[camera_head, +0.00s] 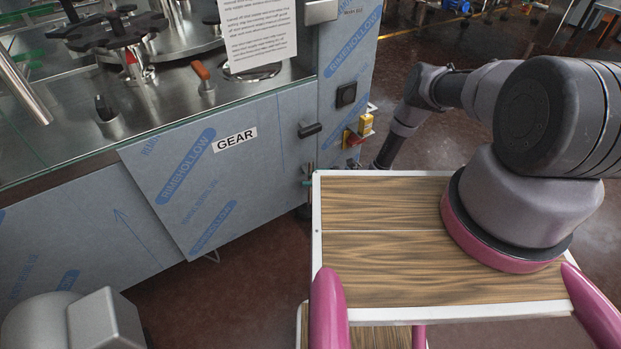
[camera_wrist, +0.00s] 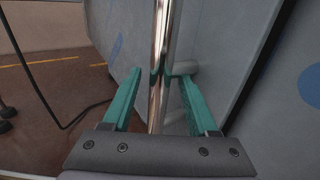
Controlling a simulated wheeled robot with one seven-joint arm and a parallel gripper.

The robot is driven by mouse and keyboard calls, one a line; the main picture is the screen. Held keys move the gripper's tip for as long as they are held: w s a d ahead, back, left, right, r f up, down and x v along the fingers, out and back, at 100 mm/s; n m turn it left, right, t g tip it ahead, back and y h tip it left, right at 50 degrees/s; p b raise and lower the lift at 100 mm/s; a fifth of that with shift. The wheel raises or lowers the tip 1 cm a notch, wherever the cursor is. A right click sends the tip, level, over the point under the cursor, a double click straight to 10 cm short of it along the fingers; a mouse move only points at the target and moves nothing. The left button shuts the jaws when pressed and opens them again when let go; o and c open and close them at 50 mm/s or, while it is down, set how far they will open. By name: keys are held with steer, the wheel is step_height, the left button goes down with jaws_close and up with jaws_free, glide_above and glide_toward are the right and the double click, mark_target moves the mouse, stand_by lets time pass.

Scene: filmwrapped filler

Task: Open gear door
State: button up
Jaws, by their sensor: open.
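The gear door (camera_head: 215,180) is a film-wrapped grey panel with a GEAR label on the machine front. In the head view its lower left edge overlaps the neighbouring panel; I cannot tell whether it stands ajar. In the wrist view, my gripper (camera_wrist: 153,90) is open, with a green finger on each side of a shiny upright metal bar (camera_wrist: 160,60). A short post joins the bar to a grey panel (camera_wrist: 225,45) on the right. The fingers look apart from the bar. The head view does not clearly show my fingertips.
A black handle (camera_head: 310,130) and a yellow-red switch (camera_head: 358,130) are on the machine's right side. Dark floor (camera_head: 255,285) lies open below the door. A black cable (camera_wrist: 60,115) hangs at left in the wrist view.

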jaws_close()
stand_by(1.4)
